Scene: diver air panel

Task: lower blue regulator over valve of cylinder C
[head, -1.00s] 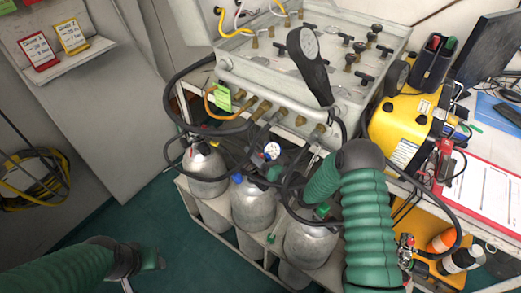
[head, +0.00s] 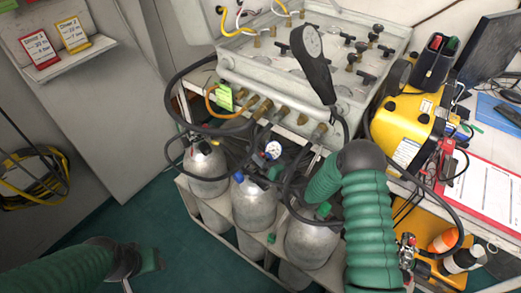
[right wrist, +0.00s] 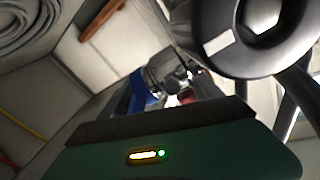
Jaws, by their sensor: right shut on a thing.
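Three grey cylinders stand in a rack: a left one (head: 207,170), a middle one (head: 254,205) and a right one (head: 311,242). I cannot read which is C. A blue knob-like part (head: 238,176) shows at the top of the middle cylinder. A small white-faced gauge (head: 273,150) is above and right of it, by my right gripper (head: 273,172), whose fingers are mostly hidden. The right wrist view shows a blue part (right wrist: 141,92) beside silver fittings (right wrist: 172,70) just beyond the jaws. My left gripper (head: 150,260) is low at left, its jaws unclear.
Dark hoses loop around the cylinder tops. A yellow case (head: 405,125) is at right. The green floor (head: 165,215) left of the rack is clear.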

